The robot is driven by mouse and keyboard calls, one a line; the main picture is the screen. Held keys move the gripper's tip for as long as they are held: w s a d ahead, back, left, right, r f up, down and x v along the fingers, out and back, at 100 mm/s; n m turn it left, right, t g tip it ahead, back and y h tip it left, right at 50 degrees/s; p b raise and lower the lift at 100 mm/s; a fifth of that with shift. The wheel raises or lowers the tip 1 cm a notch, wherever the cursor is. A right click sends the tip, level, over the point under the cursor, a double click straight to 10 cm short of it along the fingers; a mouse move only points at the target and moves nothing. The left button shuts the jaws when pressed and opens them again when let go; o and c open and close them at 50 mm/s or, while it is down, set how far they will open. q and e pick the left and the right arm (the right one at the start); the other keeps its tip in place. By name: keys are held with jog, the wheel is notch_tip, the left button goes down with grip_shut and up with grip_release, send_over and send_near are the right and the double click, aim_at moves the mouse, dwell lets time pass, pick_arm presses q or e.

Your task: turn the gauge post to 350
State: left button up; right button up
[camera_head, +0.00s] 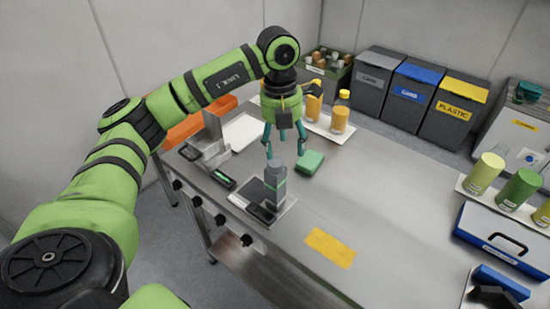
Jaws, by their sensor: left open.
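The gauge post is most likely the grey upright post (275,186) with a thin green band, standing on a flat plate (284,212) near the table's front edge. Its markings are too small to read. My left gripper (284,154) points down with its two teal fingers apart, above and slightly behind the post's top. It holds nothing that I can see. Whether a fingertip touches the post, I cannot tell. My right gripper does not show.
A green block (309,162) lies just right of the post. A yellow patch (330,247) lies on the table in front. Orange bottles (339,118) stand behind. Grey, blue and yellow-lidded bins (451,112) line the back. A blue case (508,240) is at right. The table's middle right is clear.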

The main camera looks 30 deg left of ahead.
aim_at(275, 162)
pick_arm(q)
jog(key=shift+s+a+r+y, duration=0.1)
jog(key=shift+a+r+y, duration=0.05)
jog(key=shift+a, duration=0.3)
jog(key=shift+s+a+r+y, duration=0.1)
jog(key=shift+a+r+y, duration=0.05)
jog(key=shift+a, duration=0.3)
jog(key=shift+a+f+n, duration=0.2)
jog(key=shift+n, duration=0.1)
notch_tip(275, 162, down, 5)
jog(key=shift+r+p, duration=0.1)
jog(key=shift+p, duration=1.15)
jog(key=shift+f, duration=0.85)
jog(key=shift+d, duration=0.1)
jog(key=c, duration=1.1)
